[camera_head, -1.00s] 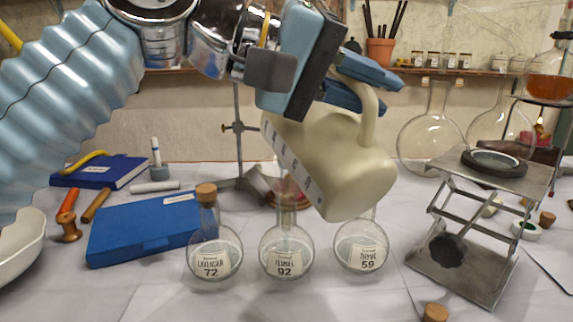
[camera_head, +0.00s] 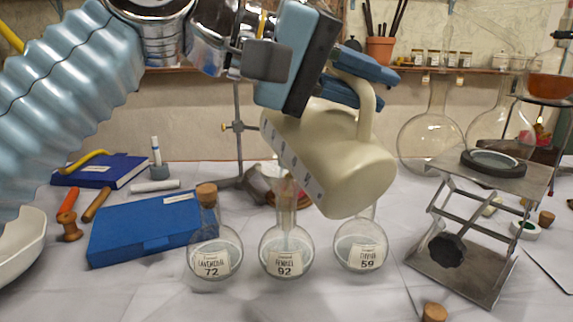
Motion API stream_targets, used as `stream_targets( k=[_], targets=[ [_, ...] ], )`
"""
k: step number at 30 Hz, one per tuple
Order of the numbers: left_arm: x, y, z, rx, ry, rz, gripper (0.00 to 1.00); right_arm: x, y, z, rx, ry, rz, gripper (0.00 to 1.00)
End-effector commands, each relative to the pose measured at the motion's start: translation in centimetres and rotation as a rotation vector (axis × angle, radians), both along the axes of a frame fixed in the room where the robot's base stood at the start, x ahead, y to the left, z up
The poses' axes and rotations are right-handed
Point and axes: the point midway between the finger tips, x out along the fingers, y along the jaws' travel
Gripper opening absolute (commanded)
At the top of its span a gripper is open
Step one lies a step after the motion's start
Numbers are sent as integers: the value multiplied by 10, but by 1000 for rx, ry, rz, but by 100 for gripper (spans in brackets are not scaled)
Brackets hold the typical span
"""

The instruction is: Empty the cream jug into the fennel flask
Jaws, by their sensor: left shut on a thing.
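The cream jug (camera_head: 345,165) is tilted in the air, with measuring marks down its left side. My left gripper (camera_head: 358,82) is shut on its handle (camera_head: 367,115). The jug's mouth is not clearly visible. The fennel flask (camera_head: 287,250), labelled 92, stands upright on the table with its open neck just below and left of the jug. The jug overlaps that area in the picture, and I cannot tell whether they touch. A pale streak shows inside the flask's neck; I cannot tell if it is pouring liquid. My right gripper is not in view.
The corked lavender flask (camera_head: 213,255) stands close on the left and the thyme flask (camera_head: 360,250) close on the right, its top hidden by the jug. A blue box (camera_head: 140,235) lies left. A metal lab jack (camera_head: 470,265) stands right. The front table is mostly clear.

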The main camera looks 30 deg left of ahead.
Motion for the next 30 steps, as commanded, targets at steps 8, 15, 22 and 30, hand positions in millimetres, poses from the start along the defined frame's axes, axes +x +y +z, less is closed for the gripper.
stream_targets(
  k=[8,15,22,30],
  targets=[
    [1,1,2,-10,5,1,0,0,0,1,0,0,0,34],
    [1,2,3,-17,10,1,0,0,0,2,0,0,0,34],
    [2,3,4,-25,15,0,0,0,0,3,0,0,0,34],
    [3,4,6,-34,21,0,0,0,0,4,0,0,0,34]
  ],
)
